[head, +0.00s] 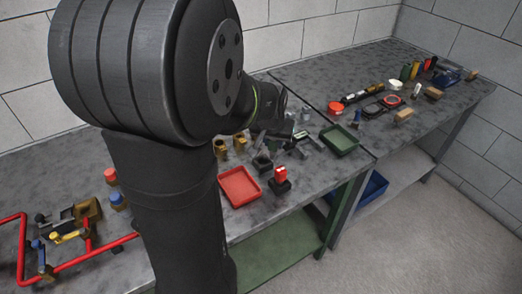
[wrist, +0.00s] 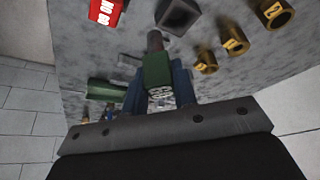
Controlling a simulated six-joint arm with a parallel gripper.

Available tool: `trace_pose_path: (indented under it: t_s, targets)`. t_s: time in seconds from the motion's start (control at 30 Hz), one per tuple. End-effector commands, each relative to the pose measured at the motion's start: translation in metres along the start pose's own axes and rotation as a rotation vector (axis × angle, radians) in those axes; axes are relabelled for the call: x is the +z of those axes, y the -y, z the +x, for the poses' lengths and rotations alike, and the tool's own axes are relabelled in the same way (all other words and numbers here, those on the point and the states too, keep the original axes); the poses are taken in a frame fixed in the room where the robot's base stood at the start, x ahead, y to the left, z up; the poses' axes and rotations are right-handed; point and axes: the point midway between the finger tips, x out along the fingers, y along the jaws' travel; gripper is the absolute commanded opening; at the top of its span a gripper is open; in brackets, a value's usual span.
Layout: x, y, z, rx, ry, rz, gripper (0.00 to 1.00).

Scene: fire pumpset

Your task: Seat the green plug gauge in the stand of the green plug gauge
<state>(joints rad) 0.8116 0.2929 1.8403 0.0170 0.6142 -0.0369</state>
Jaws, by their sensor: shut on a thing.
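The green plug gauge (wrist: 157,70) has a green handle marked with white characters and a grey cylindrical end. My gripper (wrist: 160,88) is shut on its handle, with a blue finger on each side, in the wrist view. The grey end points away from my gripper, towards the bench. A dark, square, hollow stand (wrist: 181,14) lies just beyond that end, a little to the right; the gauge looks apart from it. The stand also shows as a small black block in the head view (head: 262,164). My arm partly hides the gripper area there.
A red gauge (head: 281,173) stands in a black block beside a red tray (head: 239,187). Several brass fittings (wrist: 234,41) stand right of the gauge in the wrist view. A green tray (head: 340,139) lies near the bench's front edge. Red piping (head: 95,246) is at left.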

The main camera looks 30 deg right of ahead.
Motion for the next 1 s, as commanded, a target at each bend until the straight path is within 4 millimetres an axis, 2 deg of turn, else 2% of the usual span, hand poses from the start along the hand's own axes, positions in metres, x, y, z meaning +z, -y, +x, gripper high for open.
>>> trace_pose_path:
  t_s: [0.1,0.27,0.37,0.6,1.0]
  targets:
    - [-0.005,0.022,0.017,-0.002,0.0,-0.005,0.0]
    - [-0.008,0.035,0.028,0.0,-0.001,-0.002,0.0]
    - [-0.006,0.036,0.034,0.0,0.001,0.001,0.0]
    - [0.007,0.036,0.064,0.0,0.001,0.001,0.0]
    - [0.009,0.036,0.069,0.0,-0.001,0.0,0.0]
